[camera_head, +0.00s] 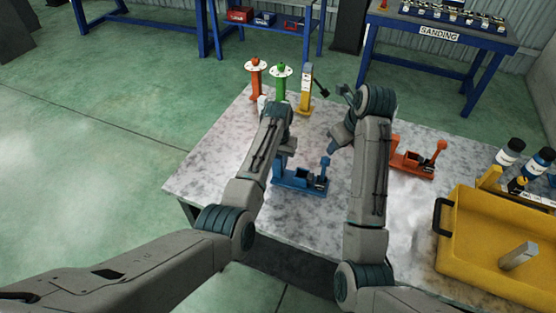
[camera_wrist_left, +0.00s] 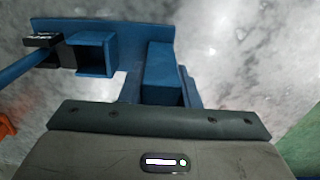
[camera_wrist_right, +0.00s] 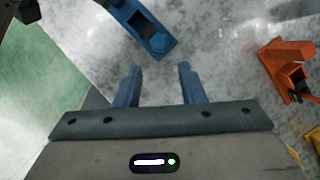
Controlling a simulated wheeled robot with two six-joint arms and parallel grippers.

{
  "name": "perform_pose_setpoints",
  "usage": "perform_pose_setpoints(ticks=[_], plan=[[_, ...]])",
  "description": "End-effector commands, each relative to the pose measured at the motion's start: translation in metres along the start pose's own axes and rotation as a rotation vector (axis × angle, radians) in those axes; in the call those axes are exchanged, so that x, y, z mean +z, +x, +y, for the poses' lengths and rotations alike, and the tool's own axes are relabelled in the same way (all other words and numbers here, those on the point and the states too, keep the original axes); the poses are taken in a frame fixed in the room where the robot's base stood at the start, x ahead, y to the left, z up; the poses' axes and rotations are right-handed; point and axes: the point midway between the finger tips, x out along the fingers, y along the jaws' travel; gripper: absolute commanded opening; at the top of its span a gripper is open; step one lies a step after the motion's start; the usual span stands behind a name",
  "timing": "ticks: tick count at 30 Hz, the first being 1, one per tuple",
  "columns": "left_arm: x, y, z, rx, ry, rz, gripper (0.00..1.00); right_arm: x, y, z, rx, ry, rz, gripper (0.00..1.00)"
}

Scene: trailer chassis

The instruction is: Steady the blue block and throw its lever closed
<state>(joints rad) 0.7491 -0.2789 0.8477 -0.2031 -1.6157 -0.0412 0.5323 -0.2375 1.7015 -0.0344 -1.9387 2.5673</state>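The blue block (camera_head: 298,182) lies on the mottled grey table, its lever (camera_head: 323,172) standing up at its right end. In the left wrist view the block's base (camera_wrist_left: 110,35) shows, with the lever (camera_wrist_left: 18,70) rising at the left. My left gripper (camera_wrist_left: 160,95) points down, a finger on each side of the block's raised part (camera_wrist_left: 160,70), and seems shut on it. My right gripper (camera_wrist_right: 158,85) is open and empty. It is above the table near the lever end; the lever's top (camera_wrist_right: 157,42) shows ahead of its fingers, apart from them.
An orange block with a lever (camera_head: 415,158) stands to the right. Orange (camera_head: 255,80), green (camera_head: 280,82) and yellow (camera_head: 305,90) posts stand at the back. A yellow tray (camera_head: 480,250) and bottles (camera_head: 510,152) are at the right. Bare table lies around the blue block.

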Motion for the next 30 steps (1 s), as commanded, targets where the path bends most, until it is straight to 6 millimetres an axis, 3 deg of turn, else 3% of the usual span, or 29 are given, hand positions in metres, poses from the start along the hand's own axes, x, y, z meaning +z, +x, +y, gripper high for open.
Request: perform_pose_setpoints(ticks=[2,8,14,18,24,30], plan=[[0.0,0.0,0.0,0.0,0.0,0.0,0.0,0.0,0.0,0.0,0.0,0.0,0.0,0.36],[0.0,0.0,0.0,0.0,0.0,0.0,0.0,-0.002,0.006,-0.007,-0.039,-0.033,-0.01,0.0],[0.0,0.0,0.0,0.0,0.0,0.0,0.0,-0.013,0.029,-0.045,-0.263,-0.236,-0.033,0.0],[0.0,0.0,0.0,0.0,0.0,0.001,0.0,-0.026,0.039,-0.08,-0.496,-0.475,0.005,0.0],[0.0,-0.001,0.0,0.0,0.0,0.001,0.0,-0.043,0.038,-0.117,-0.818,-0.873,0.161,0.0],[0.0,-0.001,0.0,0.0,0.0,0.001,0.0,-0.053,0.028,-0.132,-1.103,-1.317,0.421,0.0]])
